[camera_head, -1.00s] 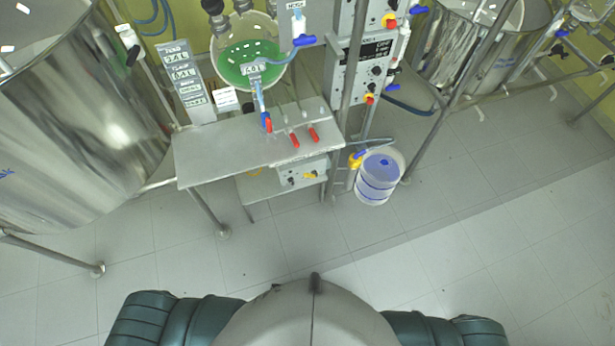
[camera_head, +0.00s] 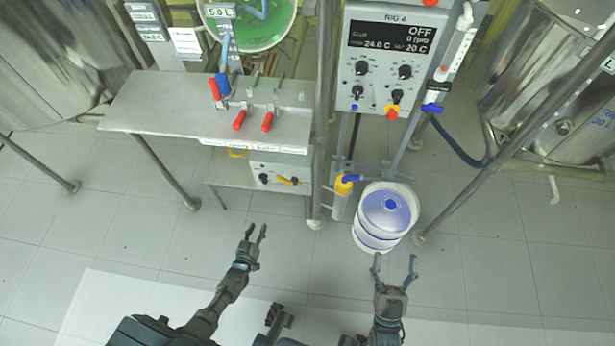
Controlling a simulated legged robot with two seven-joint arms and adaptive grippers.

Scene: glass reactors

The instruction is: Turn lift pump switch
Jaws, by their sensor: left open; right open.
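No label naming the lift pump is readable in this view, so I cannot tell which control is its switch. A small grey box (camera_head: 263,170) under the steel table has a black knob (camera_head: 264,179) and a yellow lever (camera_head: 288,181). The RIG 4 panel (camera_head: 368,92) carries several black knobs and a red-and-yellow button (camera_head: 392,112); its screen reads OFF. My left gripper (camera_head: 256,231) is open and empty, below the grey box in the picture. My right gripper (camera_head: 395,262) is open and empty, just below the white bucket. Neither touches a control.
The steel table (camera_head: 150,108) holds red-handled valves (camera_head: 240,120) under a green-filled vessel (camera_head: 262,30). A white bucket (camera_head: 385,213) with a blue-tinted container stands right of a metal post (camera_head: 320,130). Steel tanks stand at both sides. The floor in front is clear.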

